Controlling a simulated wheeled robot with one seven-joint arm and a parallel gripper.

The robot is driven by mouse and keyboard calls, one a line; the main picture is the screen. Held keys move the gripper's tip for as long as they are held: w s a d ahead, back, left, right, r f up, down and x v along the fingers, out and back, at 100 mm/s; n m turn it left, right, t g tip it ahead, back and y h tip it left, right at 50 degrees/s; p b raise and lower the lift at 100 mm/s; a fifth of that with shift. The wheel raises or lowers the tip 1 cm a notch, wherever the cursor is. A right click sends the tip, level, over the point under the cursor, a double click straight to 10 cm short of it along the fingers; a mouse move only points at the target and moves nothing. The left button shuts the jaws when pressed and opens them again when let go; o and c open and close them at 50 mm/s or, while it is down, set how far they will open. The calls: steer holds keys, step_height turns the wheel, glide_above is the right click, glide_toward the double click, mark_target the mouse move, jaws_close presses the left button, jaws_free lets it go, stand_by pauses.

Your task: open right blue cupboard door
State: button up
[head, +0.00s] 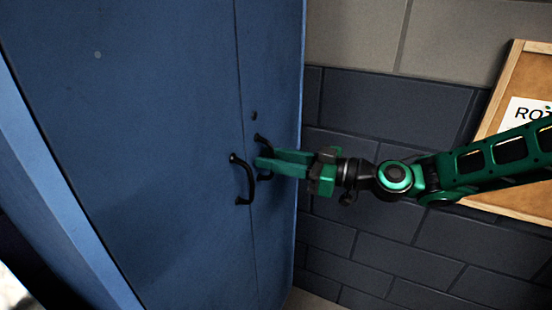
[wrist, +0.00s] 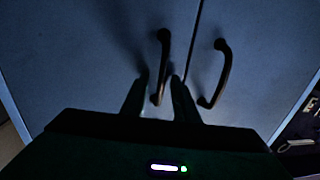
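The blue cupboard has two doors that look shut, with a thin seam between them. The right blue door (head: 275,60) is the narrow one in the head view, with a black bow handle (head: 261,139) partly hidden behind my fingers. The left door (head: 130,130) has a similar black handle (head: 243,180). My gripper (head: 260,163) reaches in from the right at the right door's handle. In the wrist view, my open gripper (wrist: 160,78) has one handle (wrist: 163,60) between its fingers, with gaps showing. The other handle (wrist: 221,75) stands outside them, across the seam.
A grey and dark block wall (head: 400,100) is right of the cupboard. A wood-framed board (head: 520,80) with a white sign hangs there, behind my arm. A small dark keyhole-like spot (head: 254,115) is above the right handle.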

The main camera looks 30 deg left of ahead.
steer(key=shift+c, duration=0.6)
jaws_close()
steer(key=shift+w+r, duration=0.1)
steer(key=shift+w, duration=0.05)
stand_by(0.6)
